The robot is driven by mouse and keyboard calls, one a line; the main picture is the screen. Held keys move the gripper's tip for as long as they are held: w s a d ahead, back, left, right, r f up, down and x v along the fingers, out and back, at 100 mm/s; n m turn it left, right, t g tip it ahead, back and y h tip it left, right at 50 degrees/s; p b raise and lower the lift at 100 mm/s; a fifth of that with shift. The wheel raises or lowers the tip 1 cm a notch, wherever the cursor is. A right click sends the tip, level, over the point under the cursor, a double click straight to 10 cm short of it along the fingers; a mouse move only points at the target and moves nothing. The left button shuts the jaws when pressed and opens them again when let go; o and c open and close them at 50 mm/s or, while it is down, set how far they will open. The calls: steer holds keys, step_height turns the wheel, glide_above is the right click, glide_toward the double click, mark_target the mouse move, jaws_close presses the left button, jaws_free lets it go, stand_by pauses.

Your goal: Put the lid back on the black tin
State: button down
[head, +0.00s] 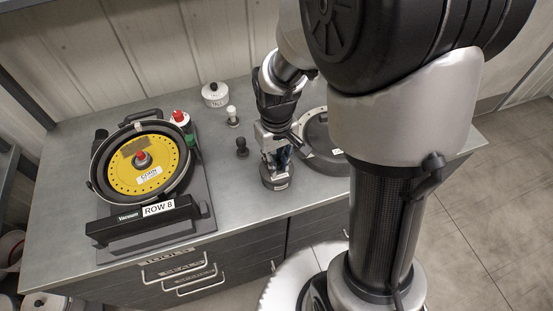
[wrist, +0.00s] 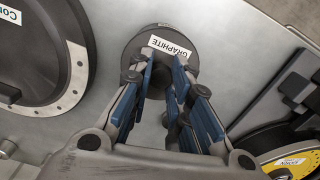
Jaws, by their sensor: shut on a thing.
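The black tin (head: 276,182) is a short dark round tin standing on the grey bench, directly below my gripper (head: 272,152). In the wrist view, a dark round top with a white GRAPHITE label (wrist: 170,46) shows beyond the fingertips. My gripper (wrist: 160,88) points down and is shut on a dark part at the middle of this top, seemingly the knob of the lid. The fingers hide most of the knob and the near rim. I cannot tell whether the lid touches the tin or is slightly above it.
A yellow seed disc (head: 145,168) in a black housing stands left, behind a ROW 8 bar (head: 150,215). A white lidded tin (head: 215,94), a white knobbed piece (head: 233,117) and a black one (head: 242,148) stand nearby. A large dark ringed cover (wrist: 38,58) lies close by.

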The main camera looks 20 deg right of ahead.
steer(key=c, duration=1.4)
jaws_free()
steer(key=shift+o, duration=0.4)
steer(key=o, duration=0.4)
steer(key=shift+r+p, duration=3.05)
steer(key=shift+r, duration=0.5)
jaws_close()
